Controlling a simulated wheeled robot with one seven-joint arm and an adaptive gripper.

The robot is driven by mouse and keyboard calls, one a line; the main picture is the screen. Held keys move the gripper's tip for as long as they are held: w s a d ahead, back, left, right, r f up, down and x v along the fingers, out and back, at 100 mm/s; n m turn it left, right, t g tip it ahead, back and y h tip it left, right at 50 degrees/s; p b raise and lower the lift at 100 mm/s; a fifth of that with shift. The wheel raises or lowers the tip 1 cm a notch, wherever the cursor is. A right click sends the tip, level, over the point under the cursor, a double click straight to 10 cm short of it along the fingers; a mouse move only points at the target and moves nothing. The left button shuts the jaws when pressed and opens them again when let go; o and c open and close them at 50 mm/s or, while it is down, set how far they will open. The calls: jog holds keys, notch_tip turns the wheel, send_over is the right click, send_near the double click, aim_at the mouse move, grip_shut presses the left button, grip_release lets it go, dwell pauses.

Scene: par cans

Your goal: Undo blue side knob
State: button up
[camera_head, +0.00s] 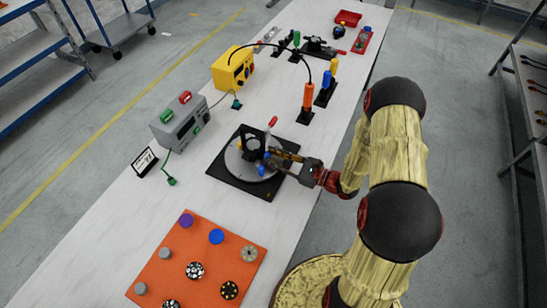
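A dark fixture (249,147) stands on a round grey plate (235,168) set in a black square base on the white table. A small blue knob (262,171) shows low on the fixture's near right side, by my fingertips. Another small blue patch (267,155) shows just above it. My gripper (268,161) reaches in from the right, its fingers pointing left at the fixture's side. The two fingers look spread apart, one above the other. The fingers partly cover the fixture, and I cannot tell whether they touch or hold the blue knob.
A red-tipped handle (273,121) rises behind the fixture. An orange board (207,276) with several round knobs lies in front. A grey box (179,123) with red and green buttons and a yellow box (233,67) stand at left. An orange-handled tool (308,97) stands upright behind. Bare table (120,215) lies at left.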

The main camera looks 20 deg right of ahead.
grip_shut()
jog(key=shift+n, duration=0.3)
jog(key=shift+n+b, duration=1.25)
jog(key=shift+n, duration=1.45)
jog(key=shift+o, duration=2.2)
grip_release()
jog(key=shift+o, duration=0.4)
jog(key=shift+s+a, duration=0.1)
